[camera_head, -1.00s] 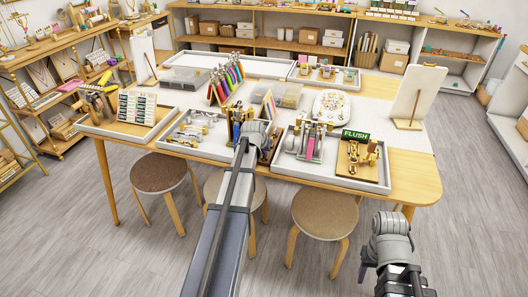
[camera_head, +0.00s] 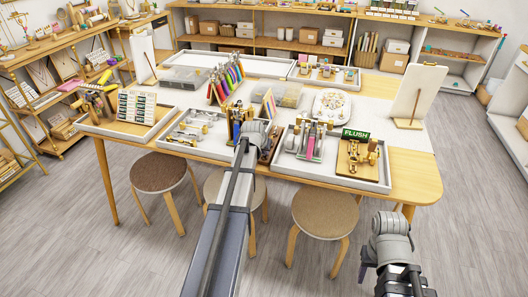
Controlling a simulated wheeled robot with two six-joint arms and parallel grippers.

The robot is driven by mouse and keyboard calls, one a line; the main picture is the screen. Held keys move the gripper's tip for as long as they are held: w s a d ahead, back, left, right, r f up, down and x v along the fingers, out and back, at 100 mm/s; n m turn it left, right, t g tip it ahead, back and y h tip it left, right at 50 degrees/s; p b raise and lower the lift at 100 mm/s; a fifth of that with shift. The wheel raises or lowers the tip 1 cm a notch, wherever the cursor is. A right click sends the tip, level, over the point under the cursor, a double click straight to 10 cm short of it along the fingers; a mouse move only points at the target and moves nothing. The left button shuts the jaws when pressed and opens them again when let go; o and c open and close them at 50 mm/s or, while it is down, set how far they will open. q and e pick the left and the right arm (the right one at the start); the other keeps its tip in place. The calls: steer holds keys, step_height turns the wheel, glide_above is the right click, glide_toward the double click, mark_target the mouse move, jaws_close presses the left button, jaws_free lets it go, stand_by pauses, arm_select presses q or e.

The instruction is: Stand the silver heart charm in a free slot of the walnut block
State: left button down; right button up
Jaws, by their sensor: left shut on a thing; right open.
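My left gripper (camera_head: 254,134) is over the front middle of the table, between the two front trays. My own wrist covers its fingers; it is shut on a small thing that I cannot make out. A dark brown block-like thing (camera_head: 268,152), possibly the walnut block, shows partly just right of my wrist; its slots cannot be made out. The silver heart charm cannot be picked out. My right gripper (camera_head: 368,270) is open, low at the right, in front of the table and away from everything on it.
A front tray (camera_head: 172,147) with silvery pieces lies left of my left wrist. Another tray (camera_head: 330,181) holds a pink-marked tool and a wooden board (camera_head: 352,172) beside a green FLUSH sign (camera_head: 356,134). Coloured upright pieces (camera_head: 226,80) stand behind. Stools (camera_head: 325,212) stand in front.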

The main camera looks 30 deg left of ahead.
arm_select(q)
steer(key=c, duration=0.9)
jaws_free()
steer(key=shift+p+v, duration=2.5)
steer(key=shift+v, duration=0.5)
steer(key=p+v, duration=0.6)
steer(key=v, duration=0.2)
steer(key=shift+f, duration=0.1)
